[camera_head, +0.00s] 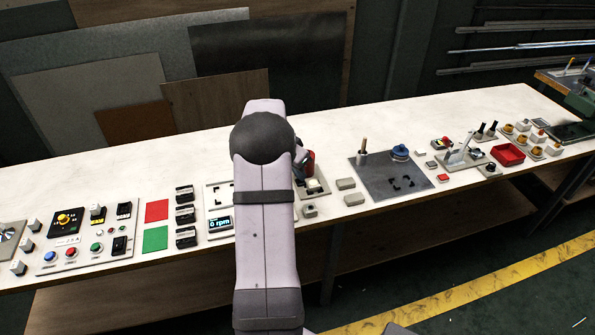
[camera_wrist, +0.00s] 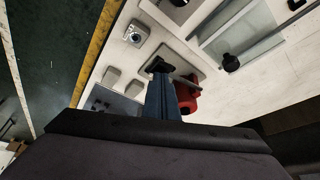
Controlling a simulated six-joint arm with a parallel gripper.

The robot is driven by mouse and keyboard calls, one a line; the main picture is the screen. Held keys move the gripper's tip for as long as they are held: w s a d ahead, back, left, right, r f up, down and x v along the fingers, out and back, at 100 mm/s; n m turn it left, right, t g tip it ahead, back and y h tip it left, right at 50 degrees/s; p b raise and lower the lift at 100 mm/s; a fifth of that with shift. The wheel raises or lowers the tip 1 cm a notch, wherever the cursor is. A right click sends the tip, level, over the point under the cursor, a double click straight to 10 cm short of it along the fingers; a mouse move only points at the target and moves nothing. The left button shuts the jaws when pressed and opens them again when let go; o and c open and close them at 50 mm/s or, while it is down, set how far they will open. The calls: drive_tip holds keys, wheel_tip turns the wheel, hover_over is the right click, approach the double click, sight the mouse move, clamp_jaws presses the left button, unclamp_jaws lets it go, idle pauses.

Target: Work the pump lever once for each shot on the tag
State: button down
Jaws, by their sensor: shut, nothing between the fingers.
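A red upright part (camera_head: 309,163), which looks like the pump, stands by a grey base plate (camera_head: 325,193) just right of my arm. It also shows in the wrist view (camera_wrist: 188,98), with a dark bar beside it that may be the lever (camera_wrist: 190,80). My gripper (camera_wrist: 159,67) is shut and empty, pointing down over the base plate close to the red part. I cannot tell whether it touches the bar. In the head view my arm hides most of the gripper and part of the pump. I cannot make out a readable shot tag.
Two grey blocks (camera_head: 346,184) and a small grey box with a round top (camera_head: 309,211) stand near the plate. A dark mat (camera_head: 405,187) with a blue-topped container (camera_head: 400,151) lies to the right. A display reading 0 rpm (camera_head: 220,223) is to the left. The back of the bench is clear.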

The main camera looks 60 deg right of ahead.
drive_tip(key=shift+r+p, duration=1)
drive_tip(key=shift+r, duration=0.95)
wheel_tip(320, 180, up, 4)
drive_tip(key=p, duration=0.4)
drive_tip(key=shift+r, duration=0.25)
drive_tip(key=shift+f, duration=0.15)
drive_tip(key=shift+f+b, duration=2.15)
drive_tip(key=shift+f, duration=1.05)
drive_tip(key=shift+f, duration=0.1)
